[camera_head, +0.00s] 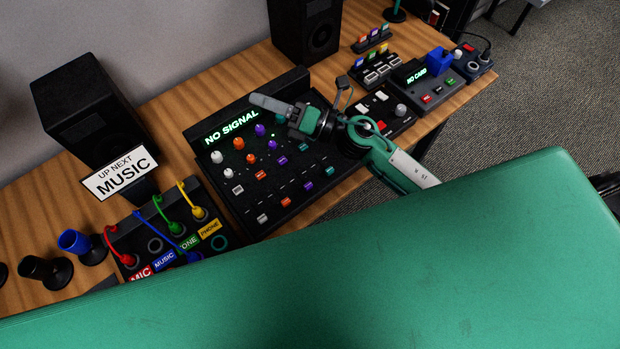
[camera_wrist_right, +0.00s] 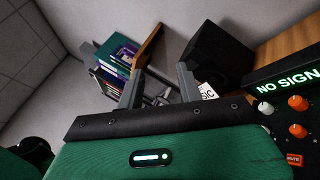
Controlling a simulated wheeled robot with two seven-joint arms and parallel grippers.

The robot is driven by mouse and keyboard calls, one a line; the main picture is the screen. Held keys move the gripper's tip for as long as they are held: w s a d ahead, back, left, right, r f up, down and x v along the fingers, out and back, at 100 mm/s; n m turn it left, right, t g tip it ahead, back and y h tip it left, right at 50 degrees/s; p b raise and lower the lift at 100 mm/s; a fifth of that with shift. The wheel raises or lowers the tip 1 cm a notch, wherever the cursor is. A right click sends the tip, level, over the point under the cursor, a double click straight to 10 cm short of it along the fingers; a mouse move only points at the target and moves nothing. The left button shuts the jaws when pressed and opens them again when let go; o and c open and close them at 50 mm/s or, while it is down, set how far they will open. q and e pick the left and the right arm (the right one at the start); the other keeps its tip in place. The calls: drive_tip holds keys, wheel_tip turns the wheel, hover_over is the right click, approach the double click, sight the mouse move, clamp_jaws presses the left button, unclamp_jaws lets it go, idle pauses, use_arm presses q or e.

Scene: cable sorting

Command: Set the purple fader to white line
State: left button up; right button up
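The purple fader (camera_head: 308,186) is a small cap in the lower row of the black mixer panel (camera_head: 237,203), between an orange fader (camera_head: 286,202) and a teal one (camera_head: 330,170). Small pale marks lie along the fader tracks, but I cannot make out which is the white line. My right gripper (camera_head: 262,103) is above the mixer's upper edge, pointing left, well apart from the purple fader. In the right wrist view its two fingers (camera_wrist_right: 160,82) are spread with nothing between them. My left gripper is not in view.
Orange knobs (camera_wrist_right: 298,103) show in the right wrist view. A cable patch box (camera_head: 207,213) stands left of the mixer. A small panel with a red button (camera_head: 382,126) is at right. Black speakers (camera_head: 92,112) stand behind. My green body fills the foreground.

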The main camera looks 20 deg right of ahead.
drive_tip(key=s+a+f+n+g, duration=0.2)
drive_tip(key=s+a+n+g, duration=0.1)
drive_tip(key=n+g, duration=0.5)
drive_tip(key=n+g+h, duration=0.6)
drive_tip(key=n+h, duration=0.7)
approach(308, 185)
drive_tip(key=p+x, duration=0.4)
drive_tip(key=x, duration=0.3)
drive_tip(key=shift+s+f, duration=0.1)
drive_tip(key=shift+f, duration=0.15)
drive_tip(key=shift+a+f, duration=0.2)
drive_tip(key=shift+f, duration=0.25)
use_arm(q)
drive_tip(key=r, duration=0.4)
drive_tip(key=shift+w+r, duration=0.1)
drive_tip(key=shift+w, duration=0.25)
use_arm(e)
clamp_jaws()
